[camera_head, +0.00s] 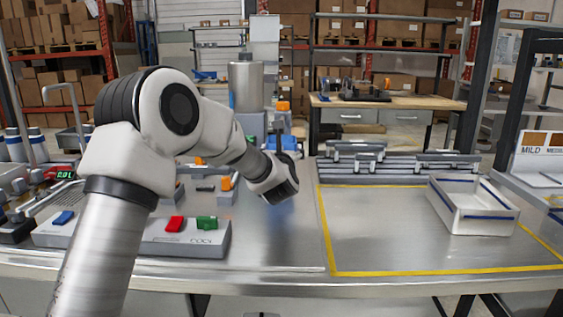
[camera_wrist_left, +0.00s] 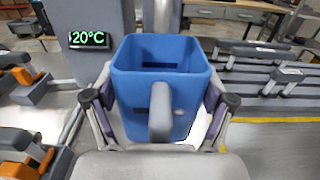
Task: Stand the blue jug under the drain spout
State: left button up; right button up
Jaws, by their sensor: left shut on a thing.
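The blue jug (camera_wrist_left: 188,88) fills the middle of the left wrist view, upright and open at the top, with a grey handle (camera_wrist_left: 160,112) facing the camera. My left gripper (camera_wrist_left: 157,100) is shut on it, one finger at each side. A grey vertical spout (camera_wrist_left: 161,16) shows just beyond the jug's far rim; I cannot tell whether its end is over the opening. It is beside a grey dispenser body (camera_wrist_left: 104,14) with a 20°C display (camera_wrist_left: 88,39). In the head view my left arm hides most of the jug and gripper. My right gripper is not in view.
A steel tank (camera_head: 246,85) stands behind my left arm. A control box (camera_head: 185,238) with red and green switches lies nearer on the steel table. A white tray (camera_head: 474,218) sits at right. The yellow-taped area left of the tray is clear.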

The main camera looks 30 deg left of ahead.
pick_arm(q)
notch_tip(320, 180, down, 4)
jog(key=shift+r, duration=0.25)
jog(key=shift+b, duration=0.3)
jog(key=o, duration=1)
jog(key=shift+f, duration=0.2)
jog(key=shift+o, duration=0.2)
jog(key=shift+s+d+r+p, duration=0.1)
jog(key=shift+r+p, duration=0.15)
jog(key=shift+p, duration=0.1)
jog(key=b+v, duration=0.1)
jog(key=v, duration=1.1)
